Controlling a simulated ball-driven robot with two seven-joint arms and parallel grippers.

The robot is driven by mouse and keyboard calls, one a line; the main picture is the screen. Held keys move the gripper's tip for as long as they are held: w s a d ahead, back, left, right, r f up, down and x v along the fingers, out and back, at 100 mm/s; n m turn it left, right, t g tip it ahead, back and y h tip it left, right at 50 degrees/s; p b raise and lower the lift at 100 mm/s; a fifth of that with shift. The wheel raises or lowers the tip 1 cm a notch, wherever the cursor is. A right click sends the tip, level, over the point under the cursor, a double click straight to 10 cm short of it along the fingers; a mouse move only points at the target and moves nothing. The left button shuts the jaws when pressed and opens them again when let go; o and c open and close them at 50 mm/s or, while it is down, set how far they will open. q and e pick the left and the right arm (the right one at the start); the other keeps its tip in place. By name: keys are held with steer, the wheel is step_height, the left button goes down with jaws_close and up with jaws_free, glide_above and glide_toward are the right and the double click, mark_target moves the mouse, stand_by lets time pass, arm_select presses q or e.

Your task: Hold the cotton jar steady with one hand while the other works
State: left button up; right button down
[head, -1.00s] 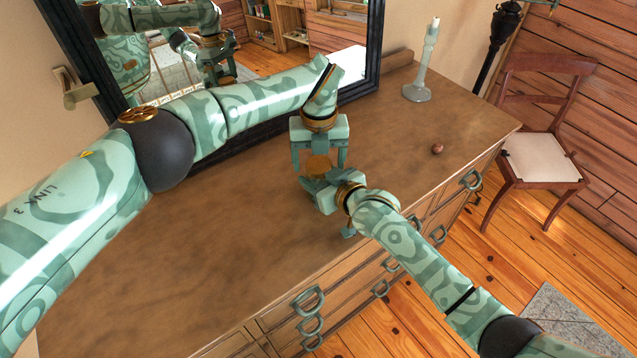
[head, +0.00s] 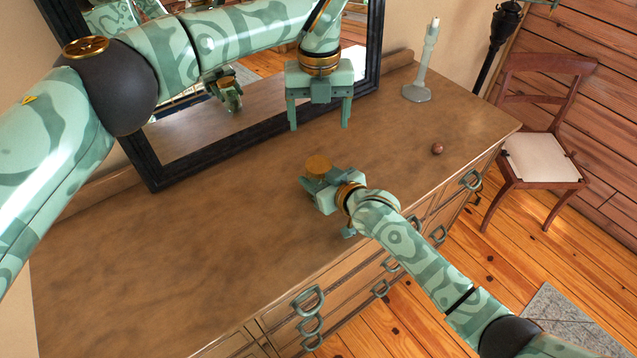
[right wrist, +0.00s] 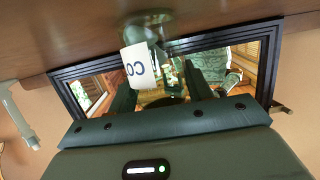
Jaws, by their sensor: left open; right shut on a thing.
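The cotton jar shows in the head view mainly as its round golden lid (head: 318,165), above the dresser's middle. My right gripper (head: 315,187) is shut on the jar from the front and hides most of its body. In the right wrist view, a white label reading "CO" (right wrist: 138,66) shows on the jar between the fingers. My left gripper (head: 320,125) is open and empty, fingers pointing down, above and behind the lid and apart from it.
The wooden dresser top (head: 190,225) is mostly clear. A framed mirror (head: 185,150) stands along its back. A pale candlestick (head: 417,92) and a small brown ball-like thing (head: 437,148) are to the right. A chair (head: 545,155) stands beyond the dresser's right end.

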steer(key=c, duration=0.6)
jaws_free()
steer(key=shift+o, duration=0.2)
steer(key=shift+s+d+r, duration=0.2)
steer(key=shift+s+d, duration=0.1)
steer(key=shift+s, duration=0.1)
steer(key=p+v, duration=0.4)
steer(key=v, duration=1.1)
steer(key=shift+s+d, duration=0.1)
steer(key=shift+d, duration=0.05)
